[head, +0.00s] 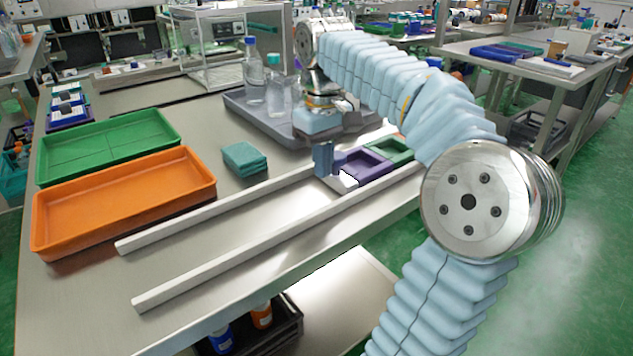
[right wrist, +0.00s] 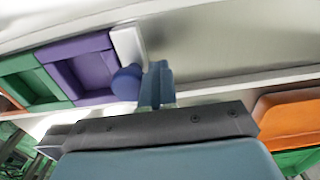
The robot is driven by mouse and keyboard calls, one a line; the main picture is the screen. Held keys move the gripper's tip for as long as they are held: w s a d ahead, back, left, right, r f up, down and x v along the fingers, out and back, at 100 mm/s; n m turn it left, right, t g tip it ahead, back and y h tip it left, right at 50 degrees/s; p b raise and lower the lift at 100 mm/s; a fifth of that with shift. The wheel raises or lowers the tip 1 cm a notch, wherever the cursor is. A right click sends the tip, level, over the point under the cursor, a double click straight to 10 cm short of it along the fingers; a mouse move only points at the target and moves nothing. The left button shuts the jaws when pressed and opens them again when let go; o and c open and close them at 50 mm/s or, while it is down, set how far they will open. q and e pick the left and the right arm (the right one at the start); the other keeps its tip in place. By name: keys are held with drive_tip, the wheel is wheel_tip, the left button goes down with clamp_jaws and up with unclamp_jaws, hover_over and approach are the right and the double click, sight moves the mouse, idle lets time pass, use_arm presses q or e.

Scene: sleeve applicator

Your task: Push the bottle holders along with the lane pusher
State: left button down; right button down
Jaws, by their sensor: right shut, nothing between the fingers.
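The lane pusher (head: 347,180) is a white block lying between two white rails, against the near end of the purple bottle holder (head: 376,170). In the right wrist view it shows as a white plate (right wrist: 128,45) with a round blue knob (right wrist: 127,82). The green bottle holder (head: 396,152) follows the purple one; it also shows in the wrist view (right wrist: 30,82). My right gripper (head: 323,158) is shut and empty, pointing down beside the knob on the side away from the holders. I cannot tell whether its fingers touch the knob. My left gripper is not in view.
The lane between the near rail (head: 250,249) and far rail (head: 215,207) is bare at its left end. An orange tray (head: 50,240), green tray (head: 100,147), teal cloths (head: 244,158) and a grey tray (head: 268,124) with clear bottles (head: 253,75) stand behind it.

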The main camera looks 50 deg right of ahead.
drive_tip(key=shift+w+a+r+p, duration=0.15)
drive_tip(key=shift+r+p, duration=0.35)
drive_tip(key=shift+r, duration=0.25)
drive_tip(key=shift+s+a+r+p, duration=0.1)
drive_tip(key=shift+r+p, duration=0.4)
drive_tip(key=shift+r, duration=0.45)
drive_tip(key=shift+w+a+r, duration=0.1)
drive_tip(key=shift+a+r, duration=0.1)
drive_tip(key=shift+r, duration=0.55)
drive_tip(key=shift+w+a+r, duration=0.1)
drive_tip(key=shift+a+r, duration=0.15)
drive_tip(key=shift+r, duration=0.55)
drive_tip(key=shift+a+r, duration=0.2)
drive_tip(key=shift+r, duration=0.55)
